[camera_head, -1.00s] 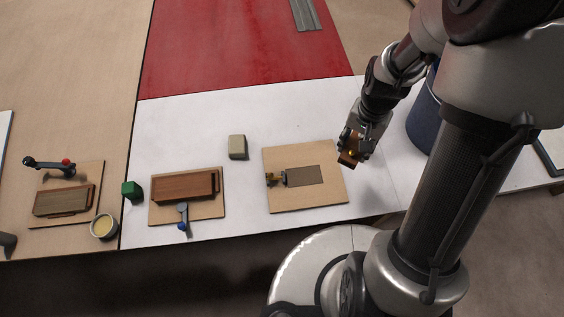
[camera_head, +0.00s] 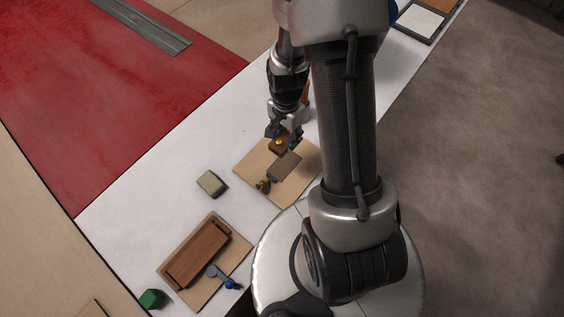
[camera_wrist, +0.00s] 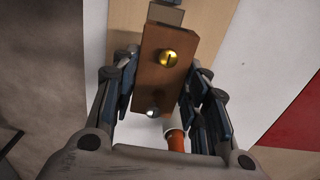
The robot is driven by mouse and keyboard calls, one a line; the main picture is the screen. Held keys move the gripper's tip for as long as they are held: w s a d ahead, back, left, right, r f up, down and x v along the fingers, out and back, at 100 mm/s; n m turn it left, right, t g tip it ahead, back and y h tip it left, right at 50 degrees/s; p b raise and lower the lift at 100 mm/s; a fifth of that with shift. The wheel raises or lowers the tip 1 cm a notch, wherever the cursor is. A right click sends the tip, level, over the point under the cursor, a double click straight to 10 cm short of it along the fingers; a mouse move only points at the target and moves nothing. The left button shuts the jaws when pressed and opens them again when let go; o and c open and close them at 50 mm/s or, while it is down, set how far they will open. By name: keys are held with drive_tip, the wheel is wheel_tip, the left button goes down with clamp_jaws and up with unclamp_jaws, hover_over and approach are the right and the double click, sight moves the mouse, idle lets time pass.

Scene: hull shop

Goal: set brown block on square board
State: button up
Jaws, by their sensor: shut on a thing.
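My gripper (camera_head: 283,137) is shut on the brown block (camera_wrist: 160,88), which has a yellow round knob on the face seen in the wrist view. A small light round spot shows lower on the same block. In the head view the block (camera_head: 279,148) is at the far corner of the light wood square board (camera_head: 252,162); I cannot tell whether it touches the board. A grey-brown plate (camera_head: 286,166) lies on the board, with a small brass-coloured fitting (camera_head: 264,184) at its near left end. In the wrist view the board (camera_wrist: 213,22) passes behind the block.
A cream block (camera_head: 212,183) lies on the white table left of the board. A green block (camera_head: 152,299) sits at lower left. An orange object (camera_head: 306,92) is partly hidden behind my arm.

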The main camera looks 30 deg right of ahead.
sight(285, 165)
wheel_tip(285, 165, down, 15)
drive_tip(key=b, duration=0.3)
drive_tip(key=shift+r+b, duration=0.1)
drive_tip(key=shift+b, duration=0.2)
drive_tip(key=shift+f, duration=0.2)
drive_tip(key=o, duration=1.1)
drive_tip(key=shift+r, duration=0.15)
